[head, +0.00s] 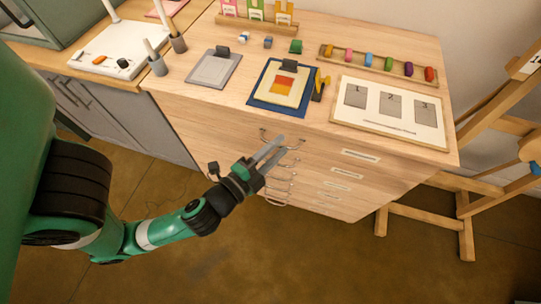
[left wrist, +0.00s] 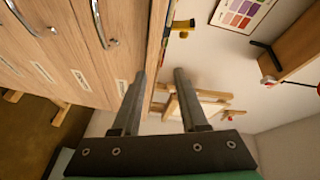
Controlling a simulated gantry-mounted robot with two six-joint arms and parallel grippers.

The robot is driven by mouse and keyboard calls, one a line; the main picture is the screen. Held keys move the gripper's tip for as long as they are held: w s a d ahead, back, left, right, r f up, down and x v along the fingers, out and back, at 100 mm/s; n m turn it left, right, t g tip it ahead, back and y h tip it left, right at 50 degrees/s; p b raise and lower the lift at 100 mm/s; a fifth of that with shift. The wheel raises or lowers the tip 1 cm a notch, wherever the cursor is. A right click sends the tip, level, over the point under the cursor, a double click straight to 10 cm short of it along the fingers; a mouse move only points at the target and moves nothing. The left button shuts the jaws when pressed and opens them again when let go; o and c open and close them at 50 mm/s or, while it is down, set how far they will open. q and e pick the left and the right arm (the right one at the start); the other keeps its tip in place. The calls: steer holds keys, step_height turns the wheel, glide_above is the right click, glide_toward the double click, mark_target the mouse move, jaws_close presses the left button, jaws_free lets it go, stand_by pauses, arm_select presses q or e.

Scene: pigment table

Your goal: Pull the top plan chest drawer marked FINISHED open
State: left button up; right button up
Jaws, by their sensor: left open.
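The wooden plan chest has a top drawer (head: 325,148) that looks closed, level with the drawer fronts below it. Its white label (head: 361,156) is too small to read. Its metal bar handle (head: 265,134) shows partly behind my left gripper (head: 284,145). The gripper is open and empty in front of the upper drawers, with its fingers pointing toward the chest. In the left wrist view, the open fingers (left wrist: 161,72) have nothing between them. A curved handle (left wrist: 99,25) lies left of them, apart from both fingers. My right gripper is not in view.
A wooden easel (head: 465,200) stands at the right. The brown floor (head: 310,265) before the chest looks clear.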

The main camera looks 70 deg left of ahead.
arm_select(q)
steer(key=m+g, duration=0.1)
steer(key=g, duration=0.1)
glide_toward(280, 146)
steer(key=shift+h, duration=0.3)
steer(key=x, duration=1)
steer(key=shift+a+f+b, duration=0.1)
steer(key=shift+a+b, duration=0.25)
jaws_close()
stand_by(0.4)
